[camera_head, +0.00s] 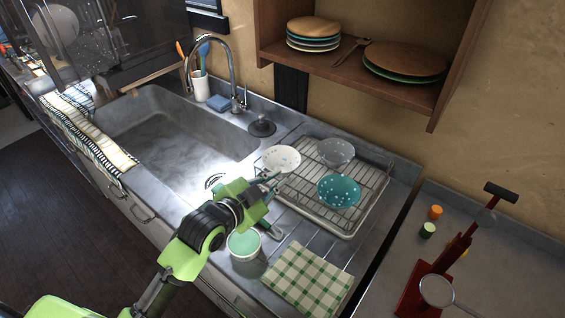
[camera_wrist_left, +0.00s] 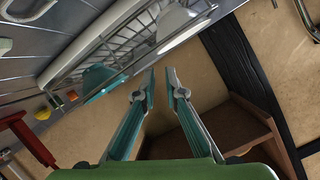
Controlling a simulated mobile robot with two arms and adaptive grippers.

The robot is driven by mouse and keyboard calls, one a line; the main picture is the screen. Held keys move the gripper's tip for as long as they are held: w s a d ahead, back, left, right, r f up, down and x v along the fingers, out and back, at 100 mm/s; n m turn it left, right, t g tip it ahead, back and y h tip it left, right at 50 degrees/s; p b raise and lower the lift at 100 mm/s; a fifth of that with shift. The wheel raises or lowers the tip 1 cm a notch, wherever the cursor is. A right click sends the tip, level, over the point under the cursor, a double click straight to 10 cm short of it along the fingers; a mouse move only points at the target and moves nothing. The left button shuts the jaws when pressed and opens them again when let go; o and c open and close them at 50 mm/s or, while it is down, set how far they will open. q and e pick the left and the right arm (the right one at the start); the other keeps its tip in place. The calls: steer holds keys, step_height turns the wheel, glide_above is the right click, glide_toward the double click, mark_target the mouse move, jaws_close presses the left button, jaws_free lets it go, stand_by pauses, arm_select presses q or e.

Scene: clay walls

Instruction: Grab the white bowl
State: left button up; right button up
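The white bowl (camera_head: 281,158) rests at the left side of the wire dish rack, beside the sink. My left gripper (camera_head: 273,186) is just in front of it, close to its near rim; I cannot tell whether they touch. In the left wrist view the two fingers (camera_wrist_left: 160,72) stand apart with nothing between them. A pale bowl (camera_wrist_left: 176,20) shows above the fingertips there, but I cannot tell if it is the white one or the clear one. My right gripper is not in view.
The dish rack (camera_head: 352,226) also holds a clear bowl (camera_head: 336,151) and a teal spotted bowl (camera_head: 339,191). A green-topped cup (camera_head: 243,244) stands below my left gripper, near a checked cloth (camera_head: 307,278). The sink (camera_head: 175,135) is left; a plate shelf (camera_head: 345,75) hangs above.

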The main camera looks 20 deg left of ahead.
mark_target(296, 166)
arm_select(q)
steer(key=x, duration=0.3)
steer(key=shift+w+d+f, duration=0.15)
steer(key=shift+w, duration=0.2)
steer(key=shift+w+d+f, duration=0.1)
steer(key=shift+w+f, duration=0.05)
steer(key=shift+w, duration=0.2)
steer(key=p+x, duration=0.1)
steer(key=x, duration=0.3)
steer(key=shift+f, duration=0.2)
steer(key=shift+w, duration=0.2)
jaws_close()
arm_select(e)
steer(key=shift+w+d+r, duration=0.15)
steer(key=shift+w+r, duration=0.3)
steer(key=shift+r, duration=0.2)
